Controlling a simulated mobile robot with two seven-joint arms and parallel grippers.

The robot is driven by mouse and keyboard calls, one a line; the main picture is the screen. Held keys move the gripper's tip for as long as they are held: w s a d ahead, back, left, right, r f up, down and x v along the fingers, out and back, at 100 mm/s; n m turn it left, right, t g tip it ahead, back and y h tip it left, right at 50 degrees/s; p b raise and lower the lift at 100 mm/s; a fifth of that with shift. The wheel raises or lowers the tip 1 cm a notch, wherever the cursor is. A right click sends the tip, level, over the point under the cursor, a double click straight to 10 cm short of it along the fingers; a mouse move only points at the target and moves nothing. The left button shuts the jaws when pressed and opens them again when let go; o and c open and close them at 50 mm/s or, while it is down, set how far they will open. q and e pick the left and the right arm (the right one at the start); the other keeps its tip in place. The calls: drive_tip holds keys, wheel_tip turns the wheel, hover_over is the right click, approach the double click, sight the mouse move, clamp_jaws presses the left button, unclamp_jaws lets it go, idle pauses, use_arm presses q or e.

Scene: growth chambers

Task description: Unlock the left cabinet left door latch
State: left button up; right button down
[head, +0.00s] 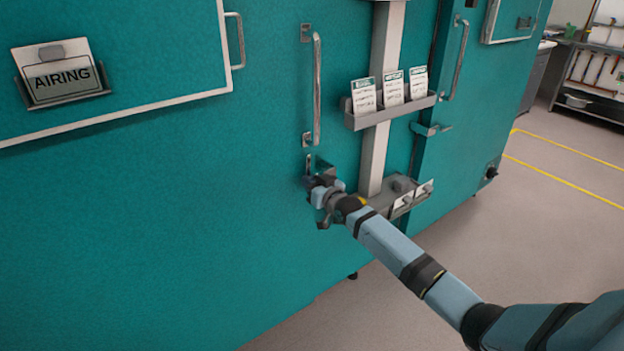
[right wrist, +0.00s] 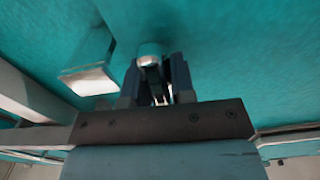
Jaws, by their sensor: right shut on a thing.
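The left cabinet's teal door (head: 215,190) fills the left and middle of the head view. It carries a vertical bar handle (head: 317,88). Below that handle is the latch (head: 309,163), mostly hidden behind my right gripper (head: 318,182). The right gripper reaches in from the lower right, against the door front. In the right wrist view the gripper (right wrist: 157,80) is shut on the latch's pale, rounded metal lever (right wrist: 150,50), which stands between the two dark fingers. How far the latch is turned cannot be told. My left gripper is not in view.
A grey post (head: 382,75) beside the door holds a rack (head: 390,112) of white cards and a lower tray (head: 385,204), close right of the gripper. An AIRING sign (head: 62,78) hangs at the left. Another teal cabinet (head: 480,100) stands right; open floor (head: 545,230) lies beyond.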

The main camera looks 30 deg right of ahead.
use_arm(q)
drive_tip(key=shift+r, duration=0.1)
use_arm(e)
drive_tip(key=shift+n, duration=0.3)
drive_tip(key=c, duration=1)
unclamp_jaws()
use_arm(q)
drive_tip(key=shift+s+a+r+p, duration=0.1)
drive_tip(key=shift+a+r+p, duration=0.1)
drive_tip(key=shift+p, duration=1)
use_arm(e)
drive_tip(key=s, duration=0.9)
drive_tip(key=s+d, duration=0.1)
drive_tip(key=s, duration=0.3)
drive_tip(key=shift+s, duration=0.4)
